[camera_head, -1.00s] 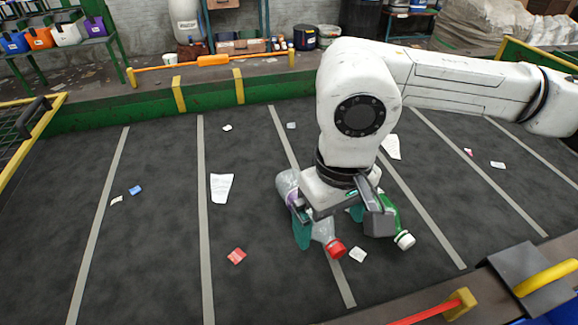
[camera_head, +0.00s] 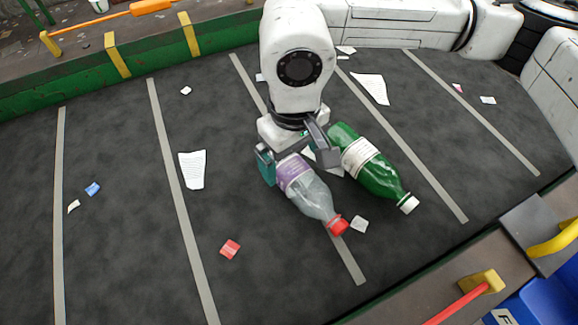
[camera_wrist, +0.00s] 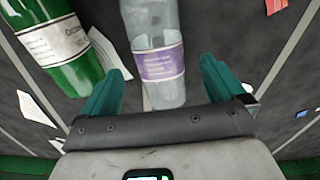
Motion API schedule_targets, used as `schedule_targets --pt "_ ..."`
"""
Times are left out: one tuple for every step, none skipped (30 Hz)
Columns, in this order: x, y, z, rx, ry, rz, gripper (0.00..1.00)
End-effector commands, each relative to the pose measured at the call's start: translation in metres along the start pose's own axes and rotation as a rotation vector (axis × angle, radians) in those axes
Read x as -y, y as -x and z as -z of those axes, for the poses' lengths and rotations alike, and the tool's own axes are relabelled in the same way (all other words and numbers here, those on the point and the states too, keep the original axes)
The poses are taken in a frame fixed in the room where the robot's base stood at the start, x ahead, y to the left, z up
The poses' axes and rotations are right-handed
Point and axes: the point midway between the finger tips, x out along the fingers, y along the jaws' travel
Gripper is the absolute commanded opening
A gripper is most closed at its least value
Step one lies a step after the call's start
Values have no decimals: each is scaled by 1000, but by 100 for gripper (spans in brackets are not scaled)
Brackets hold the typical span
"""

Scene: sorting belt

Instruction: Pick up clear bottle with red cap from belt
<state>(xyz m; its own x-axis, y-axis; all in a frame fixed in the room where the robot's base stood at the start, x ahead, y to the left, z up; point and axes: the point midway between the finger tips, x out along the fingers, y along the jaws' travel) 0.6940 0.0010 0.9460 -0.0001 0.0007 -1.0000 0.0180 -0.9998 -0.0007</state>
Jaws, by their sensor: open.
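The clear bottle with red cap (camera_head: 309,190) lies on its side on the belt, its purple label near my gripper and its cap toward the lower right. My gripper (camera_head: 294,168) is open above the bottle's base end, with one teal finger on the bottle's left side; the other finger is mostly hidden in the head view. In the wrist view the bottle (camera_wrist: 160,60) lies ahead of and partly between the two open teal fingers of my gripper (camera_wrist: 155,85). I cannot tell whether the fingers touch it.
A green bottle with white cap (camera_head: 374,165) lies close on the right of the clear bottle; it also shows in the wrist view (camera_wrist: 62,50). Paper scraps and a red packet (camera_head: 230,249) lie flat on the dark belt (camera_head: 120,200). The belt's left side is mostly clear.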

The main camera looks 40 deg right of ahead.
Motion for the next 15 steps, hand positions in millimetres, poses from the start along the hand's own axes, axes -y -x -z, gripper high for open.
schedule_targets --pt "0 -2 0 0 -1 0 96" --pt "0 -4 0 1 -1 0 96" --pt "0 -7 0 2 -1 2 96" --pt "0 -10 0 3 -1 3 96" --pt "0 -14 1 3 -1 2 96" --pt "0 -19 2 4 -2 4 96" --pt "0 -23 2 3 -3 3 96" --pt "0 -27 2 3 -2 4 96" --pt "0 -32 3 3 -1 3 96" --pt "0 -37 3 3 -1 3 96" --pt "0 -41 3 4 -1 3 96" --pt "-1 -45 3 2 -2 2 96" --pt "-1 -47 3 2 -2 2 96" --pt "-1 -49 3 2 -2 2 96" --pt "-1 -51 3 1 -2 1 96"
